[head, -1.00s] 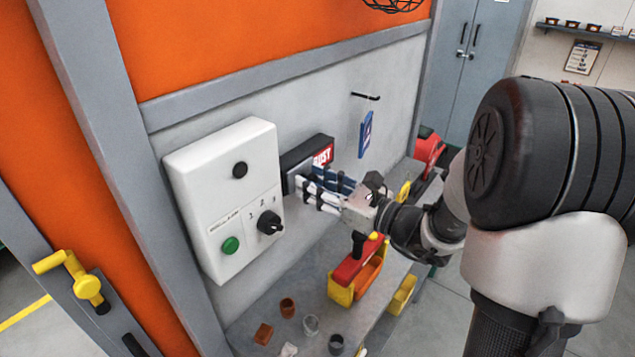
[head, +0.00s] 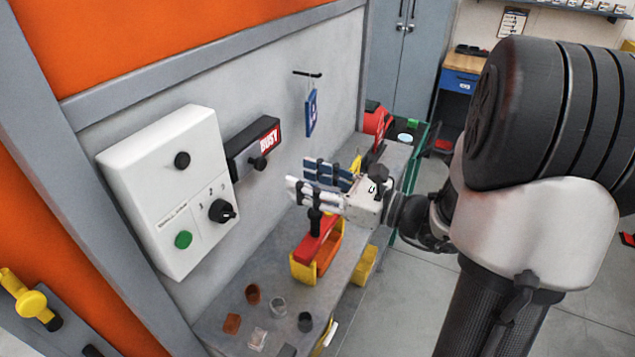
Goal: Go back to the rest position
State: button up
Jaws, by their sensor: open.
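My gripper (head: 312,182) is open and empty, its fingers pointing left. It hangs in the air over the grey shelf, in front of the wall panel. A gap shows between its fingertips and the black sign with a red BUSY face (head: 254,148). A black knob sits on the front of that sign. The white control box (head: 172,190) with a black rotary switch (head: 222,210) and a green button (head: 183,240) is further left, apart from the gripper.
Below the gripper, a red and yellow bin (head: 316,250) stands on the grey shelf (head: 232,318). Several small cups and blocks lie in front of it. A blue tag (head: 311,112) hangs from a hook on the wall. Open floor (head: 590,270) lies to the right.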

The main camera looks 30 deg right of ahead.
jog(key=shift+v, duration=1.05)
